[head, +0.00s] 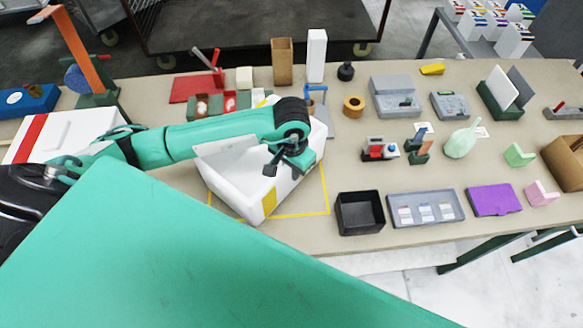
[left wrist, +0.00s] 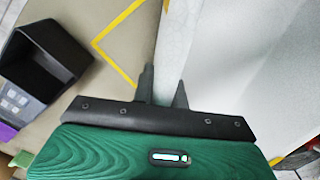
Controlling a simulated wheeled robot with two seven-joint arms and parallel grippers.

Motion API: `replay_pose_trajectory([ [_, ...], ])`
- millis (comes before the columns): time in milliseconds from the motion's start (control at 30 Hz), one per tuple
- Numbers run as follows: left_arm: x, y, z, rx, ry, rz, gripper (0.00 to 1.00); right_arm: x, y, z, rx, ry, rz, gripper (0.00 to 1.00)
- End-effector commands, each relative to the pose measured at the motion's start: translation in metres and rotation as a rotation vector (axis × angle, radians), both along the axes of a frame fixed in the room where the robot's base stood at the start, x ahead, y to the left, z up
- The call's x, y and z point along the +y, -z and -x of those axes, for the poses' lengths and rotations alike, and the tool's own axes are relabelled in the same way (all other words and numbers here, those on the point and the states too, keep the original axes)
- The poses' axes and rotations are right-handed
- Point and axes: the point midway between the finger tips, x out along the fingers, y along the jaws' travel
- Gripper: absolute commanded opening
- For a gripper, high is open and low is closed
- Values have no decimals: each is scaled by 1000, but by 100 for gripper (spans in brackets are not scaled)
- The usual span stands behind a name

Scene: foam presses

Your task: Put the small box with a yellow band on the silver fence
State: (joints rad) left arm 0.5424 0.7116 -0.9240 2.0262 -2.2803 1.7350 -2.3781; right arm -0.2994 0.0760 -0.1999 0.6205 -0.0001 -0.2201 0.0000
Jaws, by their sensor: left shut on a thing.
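A white open box (head: 225,180) with a yellow band (head: 268,203) stands askew over a yellow tape outline on the table. Its white wall also fills the right of the left wrist view (left wrist: 235,60). My left gripper (head: 284,168) is at the box's right side. In the left wrist view its two fingers (left wrist: 163,85) are on either side of the box wall, shut on it. I cannot tell whether the box is lifted. I cannot clearly pick out a silver fence. My right gripper is not in view.
A white box with a red band (head: 30,138) is at the left. A black bin (head: 360,213) and a grey tray (head: 450,210) stand right of the outline. Small tools and presses crowd the back. Small banded boxes (head: 490,25) sit on another table.

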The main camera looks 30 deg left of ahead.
Motion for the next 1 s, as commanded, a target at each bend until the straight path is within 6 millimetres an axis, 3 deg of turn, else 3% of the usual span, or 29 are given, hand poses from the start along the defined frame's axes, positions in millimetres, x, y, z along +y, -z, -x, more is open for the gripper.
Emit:
replay_pose_trajectory([
  [200,0,5,0,0,1,0,0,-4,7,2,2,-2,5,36],
  [233,0,3,0,0,1,0,20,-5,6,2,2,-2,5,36],
  [300,0,3,0,1,0,0,34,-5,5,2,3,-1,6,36],
  [333,0,3,0,1,0,0,36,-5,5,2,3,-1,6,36],
  [767,0,-4,0,0,0,0,36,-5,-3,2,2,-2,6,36],
  [800,0,-5,-1,-4,1,0,36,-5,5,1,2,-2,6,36],
  [1000,0,-38,-2,-7,1,1,36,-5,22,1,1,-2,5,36],
])
